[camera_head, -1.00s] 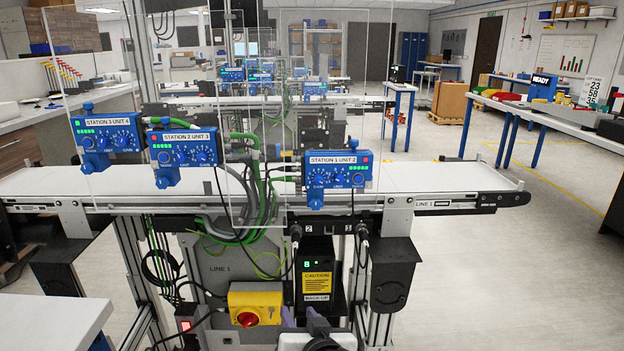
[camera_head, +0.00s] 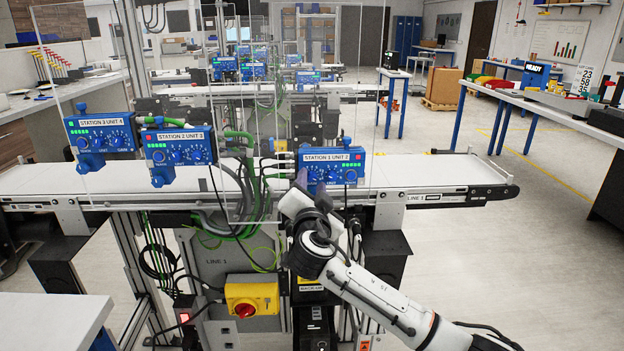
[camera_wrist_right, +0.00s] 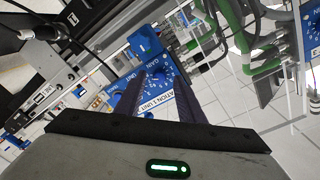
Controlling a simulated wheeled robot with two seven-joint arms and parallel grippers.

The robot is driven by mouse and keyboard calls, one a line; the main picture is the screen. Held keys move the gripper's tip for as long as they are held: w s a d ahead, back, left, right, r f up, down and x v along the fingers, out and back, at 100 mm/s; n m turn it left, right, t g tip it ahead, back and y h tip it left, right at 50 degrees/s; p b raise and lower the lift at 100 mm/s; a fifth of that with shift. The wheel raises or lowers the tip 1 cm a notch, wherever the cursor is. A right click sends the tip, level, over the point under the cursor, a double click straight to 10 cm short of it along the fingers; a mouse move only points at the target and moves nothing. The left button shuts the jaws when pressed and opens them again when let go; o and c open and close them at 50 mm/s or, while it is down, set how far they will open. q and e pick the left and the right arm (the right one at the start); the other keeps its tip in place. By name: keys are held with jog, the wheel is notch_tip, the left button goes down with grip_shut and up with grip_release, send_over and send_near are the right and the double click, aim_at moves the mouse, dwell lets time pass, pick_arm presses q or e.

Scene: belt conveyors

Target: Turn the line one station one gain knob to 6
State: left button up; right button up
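The blue Station 1 Unit 2 box (camera_head: 348,158) hangs at the front of the line one conveyor. The fingers stand apart, near the knob. I cannot tell whether they touch it. The knob's setting is too small to read. My left gripper is not in view.
The Station 2 Unit 3 box (camera_head: 180,150) and Station 3 Unit 4 box (camera_head: 100,134) hang to the left. Clear panels, green hoses and cables are close by. A yellow box with a red knob (camera_head: 251,297) is below. The conveyor belt (camera_head: 430,170) is bare at right.

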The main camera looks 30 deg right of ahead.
jog(key=shift+w+d, duration=0.3)
jog(key=shift+w, duration=0.1)
